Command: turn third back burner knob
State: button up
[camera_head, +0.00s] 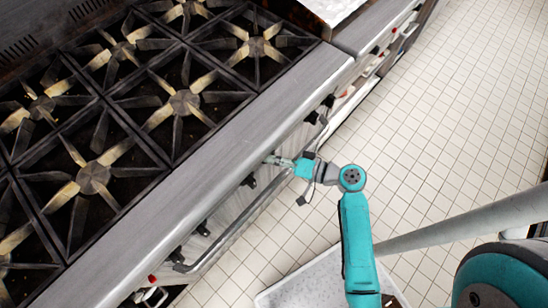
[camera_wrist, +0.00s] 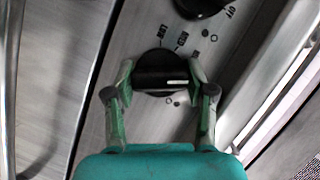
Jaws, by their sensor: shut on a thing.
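My gripper (camera_head: 274,160) reaches the front panel of the range from the right in the head view. In the wrist view, my gripper (camera_wrist: 161,78) has one finger on each side of a round black knob (camera_wrist: 160,70) and is shut on it. The knob's white mark lies roughly level, toward its right side. Printed labels sit above the knob. A second black knob (camera_wrist: 203,6) shows at the top edge. In the head view the held knob is hidden by my gripper, and other black knobs (camera_head: 249,181) line the panel. I cannot tell which burner the held knob serves.
The range top (camera_head: 184,102) carries several burners with black grates. A long metal rail (camera_head: 240,222) runs along the range front beneath the knobs. A pale tray-like surface (camera_head: 300,285) lies low near my arm. The tiled floor (camera_head: 455,110) is open to the right.

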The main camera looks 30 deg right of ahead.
jog(key=m+y, duration=0.1)
jog(key=m, duration=0.3)
jog(key=shift+f+t+y, duration=0.1)
jog(key=shift+t+y, duration=0.3)
jog(key=shift+m, duration=0.4)
jog(key=o, duration=1.1)
jog(key=shift+d, duration=0.1)
jog(key=shift+v, duration=5.9)
jog(key=shift+s+f, duration=0.1)
jog(key=shift+f, duration=0.1)
